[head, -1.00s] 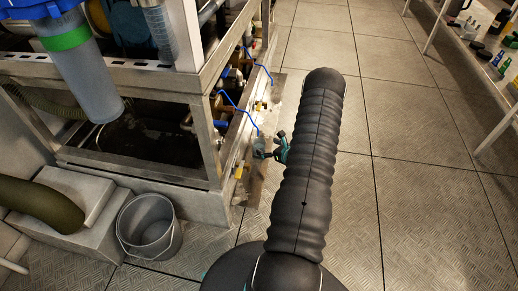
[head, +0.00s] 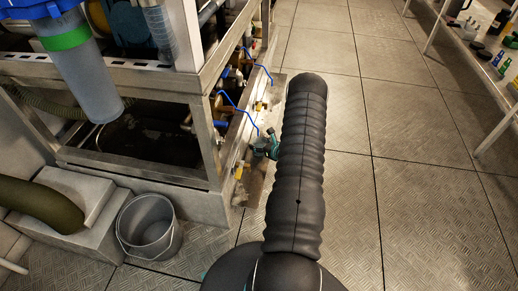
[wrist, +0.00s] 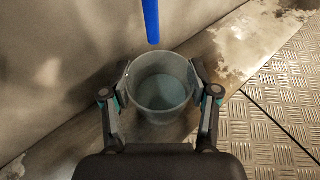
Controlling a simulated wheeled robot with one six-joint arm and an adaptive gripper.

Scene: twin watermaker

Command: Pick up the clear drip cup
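The clear drip cup (wrist: 161,88) stands upright on the metal ledge in the wrist view, below the end of a blue tube. Its round rim faces my camera, and it looks empty. My gripper (wrist: 160,84) has its two fingers spread, one on each side of the cup. The pads are very close to the cup's walls; I cannot tell whether they touch. In the head view my gripper (head: 266,148) is at the skid's edge, partly hidden behind my arm, and the cup is not clearly visible there.
The blue tube (wrist: 151,20) hangs just above the cup. A metal wall (wrist: 60,70) is close on the left. Patterned floor plates (wrist: 275,110) lie to the right. A grey bucket (head: 148,228) stands at the lower left, and a bench (head: 490,60) is at the far right.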

